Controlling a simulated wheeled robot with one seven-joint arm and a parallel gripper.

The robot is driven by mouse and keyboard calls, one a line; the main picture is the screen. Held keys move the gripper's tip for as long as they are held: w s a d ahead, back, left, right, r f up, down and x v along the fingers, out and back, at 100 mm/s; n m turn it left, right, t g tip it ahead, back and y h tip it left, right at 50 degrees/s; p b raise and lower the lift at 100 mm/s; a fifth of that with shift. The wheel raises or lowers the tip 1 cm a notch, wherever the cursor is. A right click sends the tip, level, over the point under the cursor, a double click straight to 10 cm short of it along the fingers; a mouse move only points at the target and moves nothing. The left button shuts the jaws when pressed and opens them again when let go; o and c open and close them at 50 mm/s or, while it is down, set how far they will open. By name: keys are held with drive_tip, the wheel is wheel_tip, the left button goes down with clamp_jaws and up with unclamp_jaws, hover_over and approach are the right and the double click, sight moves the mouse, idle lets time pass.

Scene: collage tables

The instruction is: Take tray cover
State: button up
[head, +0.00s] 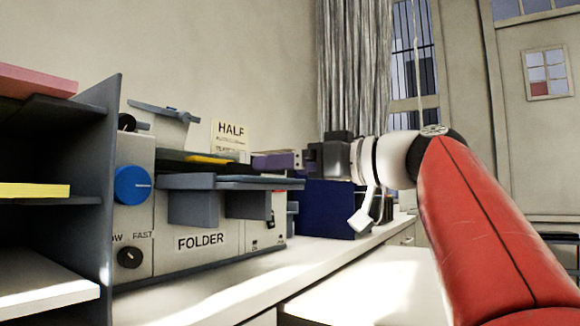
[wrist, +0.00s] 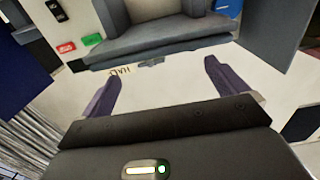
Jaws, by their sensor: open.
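The folder machine (head: 200,239), a pale box marked FOLDER, stands on the counter at left-centre in the head view. A grey flat tray piece (head: 230,183), which may be the tray cover, juts from its front. A similar grey piece (wrist: 160,40) spans the top of the wrist view, with a small grey tab on its edge. My gripper (head: 279,160) is at the right end of the grey piece, slightly above it. In the wrist view my gripper (wrist: 162,70) has its two purple fingers wide apart, with nothing between them. I cannot tell whether it touches the piece.
A grey shelf rack (head: 108,190) with coloured paper stands at left, close to the machine. A dark blue box (head: 325,208) is behind and below my gripper. A sign reading HALF (head: 230,134) is above the machine. The white counter (head: 200,297) in front is clear.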

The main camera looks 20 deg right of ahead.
sight(247, 169)
drive_tip(key=shift+p+x, duration=0.6)
drive_tip(key=shift+x, duration=3.35)
drive_tip(key=shift+c, duration=0.2)
